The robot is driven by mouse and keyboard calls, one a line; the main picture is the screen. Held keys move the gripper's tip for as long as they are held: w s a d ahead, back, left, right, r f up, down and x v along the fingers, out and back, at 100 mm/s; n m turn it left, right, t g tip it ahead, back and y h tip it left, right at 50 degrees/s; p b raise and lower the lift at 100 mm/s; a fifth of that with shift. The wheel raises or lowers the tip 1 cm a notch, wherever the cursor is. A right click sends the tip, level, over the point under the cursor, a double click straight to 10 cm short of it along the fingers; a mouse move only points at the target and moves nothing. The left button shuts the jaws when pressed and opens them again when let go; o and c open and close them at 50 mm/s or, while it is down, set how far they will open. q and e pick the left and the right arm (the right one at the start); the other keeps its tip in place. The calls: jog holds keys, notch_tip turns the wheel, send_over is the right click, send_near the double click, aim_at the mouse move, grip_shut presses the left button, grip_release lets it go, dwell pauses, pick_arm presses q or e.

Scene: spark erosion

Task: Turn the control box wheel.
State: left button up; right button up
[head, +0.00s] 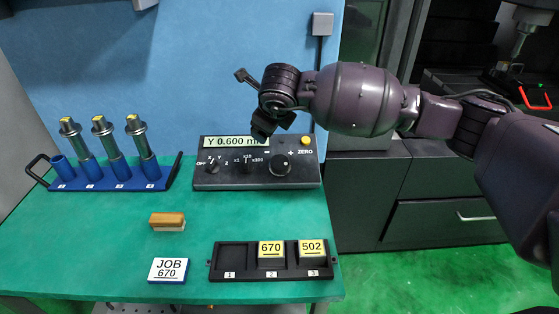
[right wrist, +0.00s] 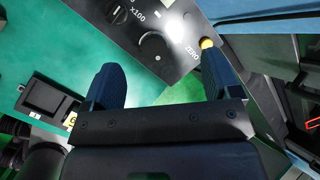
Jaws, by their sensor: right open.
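The control box (head: 256,182) is a dark grey panel at the back of the green table. My right gripper (head: 254,105) is open and empty above the box, apart from the wheel. In the right wrist view its two fingers (right wrist: 163,78) are spread, with the wheel beyond the gap between them. My left gripper is not in view.
Two smaller knobs, an axis selector (head: 212,167) and a multiplier selector (head: 246,166), sit left of the wheel. A yellow ZERO button (head: 306,140) is right. A blue rack (head: 105,185), a brush (head: 167,221), a job card (head: 168,270) and a black tray (head: 232,257) stand around.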

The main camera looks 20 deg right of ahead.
jog(key=n, duration=0.4)
jog(key=n+g, duration=0.3)
jog(key=n, duration=1.7)
send_near(280, 161)
jog(key=shift+n+h, duration=0.3)
jog(key=shift+h, duration=0.1)
jog(key=x, duration=1)
jog(key=shift+a+f, duration=0.15)
jog(key=shift+a, duration=0.15)
jog(key=c, duration=0.9)
